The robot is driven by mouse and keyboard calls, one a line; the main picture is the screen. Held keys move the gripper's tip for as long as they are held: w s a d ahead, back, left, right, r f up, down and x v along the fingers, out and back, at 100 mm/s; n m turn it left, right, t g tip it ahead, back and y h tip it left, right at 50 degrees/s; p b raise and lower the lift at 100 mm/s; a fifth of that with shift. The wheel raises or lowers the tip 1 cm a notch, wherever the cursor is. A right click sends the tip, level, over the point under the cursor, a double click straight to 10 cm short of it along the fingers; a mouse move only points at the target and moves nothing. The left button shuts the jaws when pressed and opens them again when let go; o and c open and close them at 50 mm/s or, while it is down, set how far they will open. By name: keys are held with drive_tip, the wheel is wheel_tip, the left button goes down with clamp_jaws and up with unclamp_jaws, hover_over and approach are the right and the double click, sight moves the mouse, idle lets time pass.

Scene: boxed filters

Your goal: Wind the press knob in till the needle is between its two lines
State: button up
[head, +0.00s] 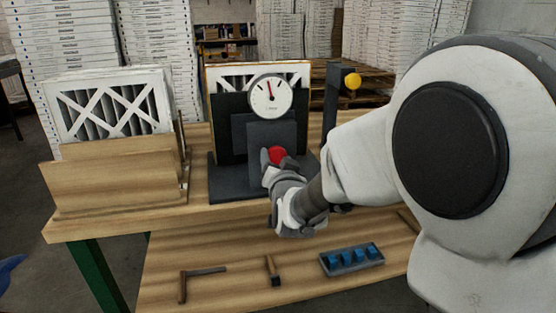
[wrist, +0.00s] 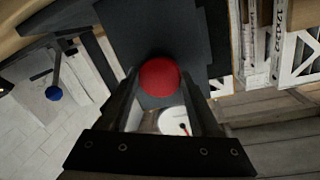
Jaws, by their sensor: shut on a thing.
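The press (head: 228,175) is a dark grey frame on the bench, with a framed filter standing in it. Its red knob (head: 277,154) faces me on the front plate. My gripper (head: 274,164) is shut on the red knob, which shows between the two fingers in the wrist view (wrist: 159,77). The round white dial (head: 271,95) sits above the knob. Its red needle points nearly straight up, leaning slightly left. The two lines are too small to tell apart from the other marks. Part of the dial (wrist: 172,121) also shows between the fingers.
A wooden rack (head: 115,185) with white-framed filters (head: 108,108) stands left of the press. A dark post with a yellow ball (head: 353,81) stands right. On the lower shelf lie an L-shaped tool (head: 203,272), a hammer-like tool (head: 272,270) and a tray of blue pieces (head: 351,260).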

drive_tip(key=o, duration=1.4)
drive_tip(key=shift+c, duration=0.2)
drive_tip(key=shift+s, duration=0.15)
drive_tip(key=s+d+b, duration=0.1)
drive_tip(key=s+b, duration=0.2)
drive_tip(key=s, duration=0.5)
drive_tip(key=s+d+r+b, duration=0.1)
drive_tip(key=s+b, duration=0.3)
drive_tip(key=s, duration=0.5)
drive_tip(key=shift+d, duration=0.55)
drive_tip(key=shift+w, duration=0.1)
